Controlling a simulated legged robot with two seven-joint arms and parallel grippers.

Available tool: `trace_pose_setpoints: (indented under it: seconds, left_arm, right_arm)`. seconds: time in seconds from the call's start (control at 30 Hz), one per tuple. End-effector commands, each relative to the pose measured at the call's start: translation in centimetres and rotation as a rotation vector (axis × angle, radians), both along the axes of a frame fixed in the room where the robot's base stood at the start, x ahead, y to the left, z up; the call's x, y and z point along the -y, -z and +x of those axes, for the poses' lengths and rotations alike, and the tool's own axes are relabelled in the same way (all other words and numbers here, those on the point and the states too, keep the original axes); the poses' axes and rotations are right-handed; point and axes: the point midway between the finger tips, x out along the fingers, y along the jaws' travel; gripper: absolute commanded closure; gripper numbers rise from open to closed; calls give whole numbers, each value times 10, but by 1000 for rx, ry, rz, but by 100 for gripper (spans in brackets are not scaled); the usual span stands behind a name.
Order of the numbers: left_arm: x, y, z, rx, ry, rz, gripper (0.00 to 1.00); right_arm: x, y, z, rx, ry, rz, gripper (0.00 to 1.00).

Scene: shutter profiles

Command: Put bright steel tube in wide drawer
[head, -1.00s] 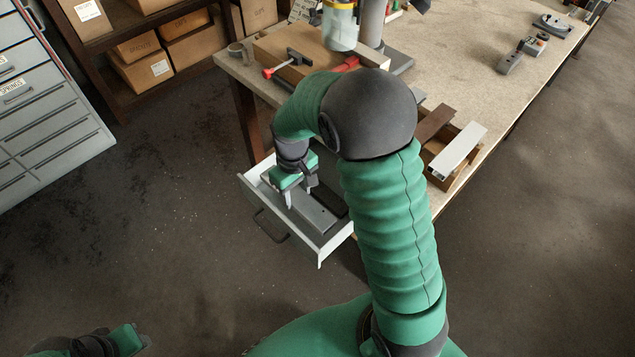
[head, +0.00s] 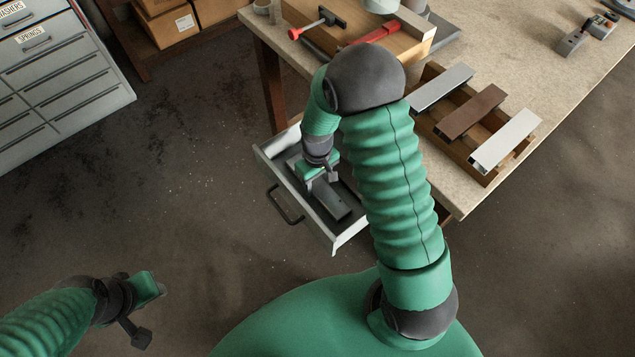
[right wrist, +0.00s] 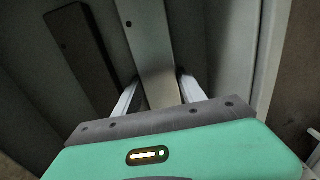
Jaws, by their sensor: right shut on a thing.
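A plain grey tube (head: 336,204), which I take as the bright steel tube, is low inside the open drawer (head: 341,241) under the bench. My right gripper (head: 322,182) reaches down into the drawer and is shut on this tube. In the right wrist view the fingers (right wrist: 160,92) stand on either side of the tube (right wrist: 147,45). I cannot tell whether the tube rests on the drawer floor. A dark bar (right wrist: 80,50) lies beside it in the drawer. My left gripper (head: 148,300) hangs at the lower left; its fingers cannot be made out.
On the bench (head: 560,85), a wooden rack holds a grey profile (head: 442,88), a brown profile (head: 473,111) and a pale profile (head: 505,140). Red-handled clamps (head: 318,24) lie behind. A grey cabinet (head: 65,80) stands at left. The floor before the drawer is clear.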

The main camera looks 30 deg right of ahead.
Motion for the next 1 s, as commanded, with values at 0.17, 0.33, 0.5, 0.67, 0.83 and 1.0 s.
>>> trace_pose_setpoints:
  seconds: [0.17, 0.33, 0.5, 0.67, 0.83, 1.0]
  left_arm:
    - [0, 1, 0, 0, 0, 0, 64]
    - [0, 2, 0, 0, -1, 0, 64]
    - [0, 1, 0, 0, -1, 0, 64]
    - [0, 1, 0, 0, 0, 0, 64]
    - [0, 1, 0, 0, 0, 0, 64]
    - [0, 1, 0, 0, 0, 0, 64]
  right_arm:
    - [-3, 5, 1, 1, -3, -3, 100]
    - [-3, 8, 1, 0, -3, -3, 51]
    - [-1, 7, 1, 1, -2, -1, 30]
    - [-1, 7, 1, 1, -2, 0, 30]
    - [-1, 7, 1, 0, -3, -1, 30]
    - [-2, 7, 1, 0, -3, -2, 30]
